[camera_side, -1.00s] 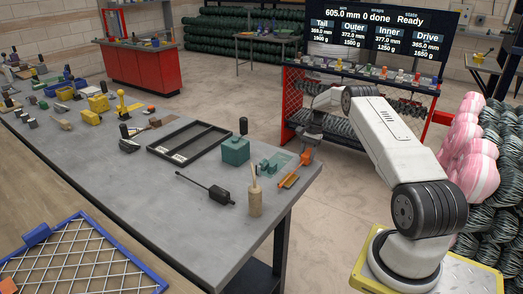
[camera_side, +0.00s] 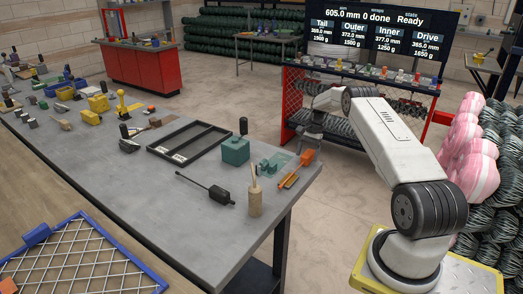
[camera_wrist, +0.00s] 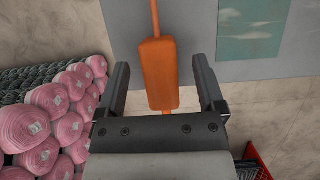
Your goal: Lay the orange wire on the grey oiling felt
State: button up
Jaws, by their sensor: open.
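An orange piece (camera_wrist: 158,72), a thick block with a thin rod at each end, lies at the table's edge and sticks out past it; I take it for the orange wire. In the side view it lies at the table's right corner (camera_side: 297,169). My gripper (camera_wrist: 160,68) is open, with one finger on each side of the block and gaps between. In the side view my gripper (camera_side: 311,127) is small and dark, above and behind the corner. A flat teal patch (camera_wrist: 252,27) lies right of the wire; I cannot tell whether it is the felt. I make out no clearly grey felt.
Pink rolls (camera_side: 468,150) are stacked at the right. The table's front middle is clear.

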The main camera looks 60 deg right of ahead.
jog(key=shift+v, duration=3.65)
jog(key=w+a+r+n+h, duration=0.1)
jog(key=w+a+r+n, duration=0.15)
jog(key=a, duration=0.35)
jog(key=w+a+r+n+h, duration=0.1)
jog(key=w+a+n, duration=0.1)
jog(key=w+a, duration=0.3)
jog(key=s+a+r+n, duration=0.1)
jog(key=s+a+n, duration=0.1)
jog(key=a, duration=0.6)
jog(key=s+a+r+n+h, duration=0.1)
jog(key=s+a+n, duration=0.2)
jog(key=a, duration=0.5)
jog(key=s+a+r+n+t+h, duration=0.1)
jog(key=s+a+n, duration=0.1)
jog(key=a, duration=0.6)
jog(key=shift+s+a+r+n, duration=0.3)
jog(key=shift+r+n, duration=0.05)
jog(key=shift+n, duration=0.3)
jog(key=s+a+f+n+t, duration=0.1)
jog(key=s+a+n, duration=0.4)
jog(key=s+a, duration=0.4)
jog(key=shift+s+t+h, duration=0.3)
jog(key=shift+s, duration=0.85)
